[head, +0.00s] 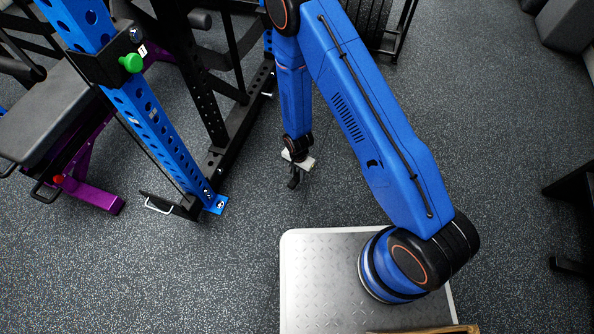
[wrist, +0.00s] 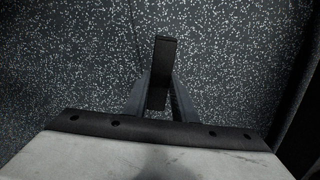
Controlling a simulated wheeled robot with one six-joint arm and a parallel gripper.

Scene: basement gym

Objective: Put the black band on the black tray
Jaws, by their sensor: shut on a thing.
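My gripper (head: 295,172) hangs above the speckled dark floor, left of the middle in the head view. In the wrist view, its two grey fingers (wrist: 160,88) are closed on the black band (wrist: 164,55), a narrow dark strip standing out between them past their tips. Only part of the band shows there; in the head view it is too small and dark to tell from the fingers. I cannot make out a black tray in either view.
A blue upright (head: 140,110) with a green knob (head: 131,63) and a black rack base stands left of my gripper. A bench with purple legs (head: 90,195) is farther left. Black equipment (head: 572,190) sits at the right edge. Floor between is open.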

